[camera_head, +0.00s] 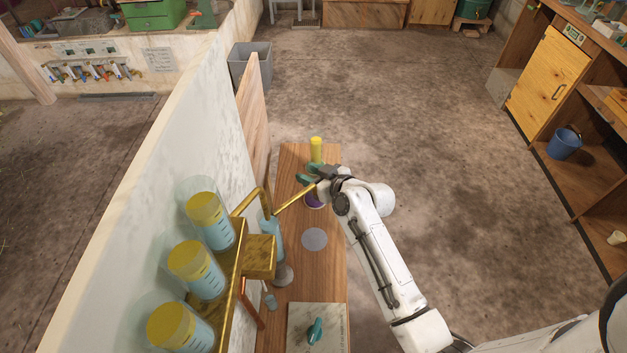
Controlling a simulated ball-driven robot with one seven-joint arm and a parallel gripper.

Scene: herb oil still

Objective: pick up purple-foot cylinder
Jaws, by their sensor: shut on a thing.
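A purple foot (315,200) shows on or just above the narrow wooden bench, partly hidden by my gripper and a gold spout. A yellow upright part (316,150) rises in line above it, on the far side of my gripper. The two look like one purple-foot cylinder, its middle covered. My gripper (311,175), with teal fingertips, is shut around this cylinder. I cannot tell whether the foot touches the bench.
Several clear vessels with yellow and pale blue contents (210,222) stand on a brass frame at left, beside a white wall (150,180). A gold spout (293,201) passes close to my gripper. A pale disc (314,239) and a marble board (303,335) lie nearer on the bench (332,270).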

